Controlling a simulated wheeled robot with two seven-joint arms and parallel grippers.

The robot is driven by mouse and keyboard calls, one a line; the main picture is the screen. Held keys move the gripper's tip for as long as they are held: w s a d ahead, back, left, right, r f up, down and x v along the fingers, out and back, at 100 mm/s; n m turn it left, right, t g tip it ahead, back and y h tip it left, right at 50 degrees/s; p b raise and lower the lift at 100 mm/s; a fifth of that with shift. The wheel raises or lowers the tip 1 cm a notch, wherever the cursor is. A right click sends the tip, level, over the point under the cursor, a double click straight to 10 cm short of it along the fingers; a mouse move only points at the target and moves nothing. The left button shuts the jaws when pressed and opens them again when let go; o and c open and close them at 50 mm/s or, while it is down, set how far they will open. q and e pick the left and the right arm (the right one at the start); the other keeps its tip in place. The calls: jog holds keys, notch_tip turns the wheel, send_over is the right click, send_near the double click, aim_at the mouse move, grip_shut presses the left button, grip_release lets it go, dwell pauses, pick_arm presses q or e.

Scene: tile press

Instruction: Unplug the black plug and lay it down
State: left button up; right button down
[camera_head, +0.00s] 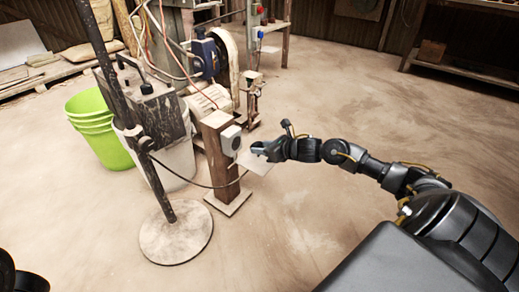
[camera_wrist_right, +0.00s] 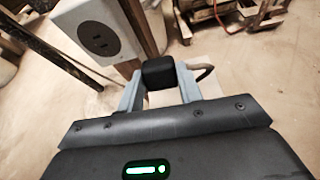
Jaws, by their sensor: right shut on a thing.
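The black plug (camera_wrist_right: 158,73) is between the fingers of my right gripper (camera_wrist_right: 160,88) in the right wrist view. A dark cable (camera_wrist_right: 205,72) shows just right of it. The grey socket box (camera_wrist_right: 97,30) is to the left, its slotted round face bare and apart from the plug. In the head view the socket box (camera_head: 231,140) sits on a wooden post (camera_head: 216,165), and my right gripper (camera_head: 260,151) is just right of it. The plug is too small to make out there. My left gripper does not show.
A pale flat plate (camera_head: 256,164) lies below my right gripper, right of the post. A round-based metal stand (camera_head: 175,240), a white bucket (camera_head: 178,160) and a green bucket (camera_head: 95,120) stand to the left. The floor on the right is open.

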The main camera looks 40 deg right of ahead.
aim_at(265, 162)
jog(key=shift+w+d+f+n, duration=0.15)
jog(key=shift+d+f, duration=0.05)
jog(key=shift+d, duration=0.4)
jog(key=shift+w+d+f+n, duration=0.15)
jog(key=shift+d, duration=0.45)
jog(key=shift+f, duration=0.1)
jog(key=shift+f+b, duration=2)
jog(key=shift+f, duration=0.4)
jog(key=shift+a, duration=0.1)
jog(key=c, duration=0.9)
grip_release()
jog(key=shift+o, duration=0.2)
jog(key=shift+r, duration=0.1)
